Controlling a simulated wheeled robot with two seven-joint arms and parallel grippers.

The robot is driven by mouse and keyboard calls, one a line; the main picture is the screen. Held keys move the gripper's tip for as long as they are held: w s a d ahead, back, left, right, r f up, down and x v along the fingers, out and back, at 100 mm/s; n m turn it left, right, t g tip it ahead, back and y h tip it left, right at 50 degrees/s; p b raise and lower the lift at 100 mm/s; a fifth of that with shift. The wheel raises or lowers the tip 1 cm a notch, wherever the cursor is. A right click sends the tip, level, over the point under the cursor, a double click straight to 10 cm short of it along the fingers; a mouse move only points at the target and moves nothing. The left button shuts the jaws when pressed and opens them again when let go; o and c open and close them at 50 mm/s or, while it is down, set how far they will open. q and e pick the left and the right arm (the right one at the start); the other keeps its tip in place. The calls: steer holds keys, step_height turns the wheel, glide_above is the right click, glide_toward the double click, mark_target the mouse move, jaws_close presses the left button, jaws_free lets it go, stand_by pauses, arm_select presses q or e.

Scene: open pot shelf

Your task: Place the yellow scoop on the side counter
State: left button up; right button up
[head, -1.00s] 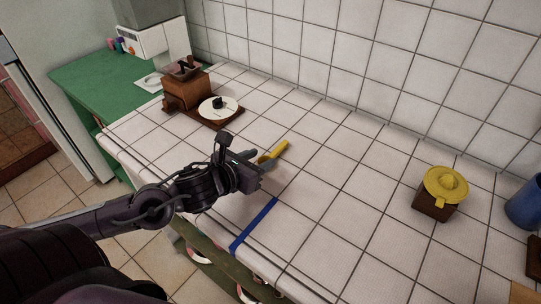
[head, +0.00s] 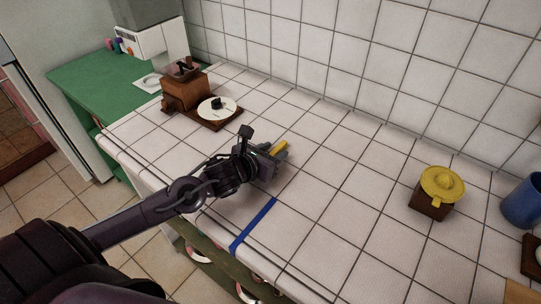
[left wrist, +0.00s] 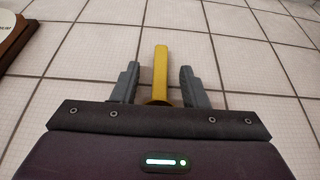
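The yellow scoop (head: 281,147) lies on the white tiled counter (head: 330,190); in the head view my left gripper hides most of it and only part of the handle shows. My left gripper (head: 272,152) is low over the counter at the scoop. In the left wrist view the yellow handle (left wrist: 160,65) stands between the two grey fingers, with a gap on each side. The left gripper (left wrist: 159,84) is open there. The scoop's bowl is hidden. A green side counter (head: 85,85) is at the back left. My right gripper is not in view.
A wooden grinder (head: 186,92) and a board with a white plate (head: 217,107) stand beyond the gripper. A blue strip (head: 253,224) lies near the front edge. A yellow juicer (head: 442,186) and a blue cup (head: 522,203) are at right. The counter's middle is clear.

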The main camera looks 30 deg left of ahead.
arm_select(q)
jaws_close()
stand_by(0.3)
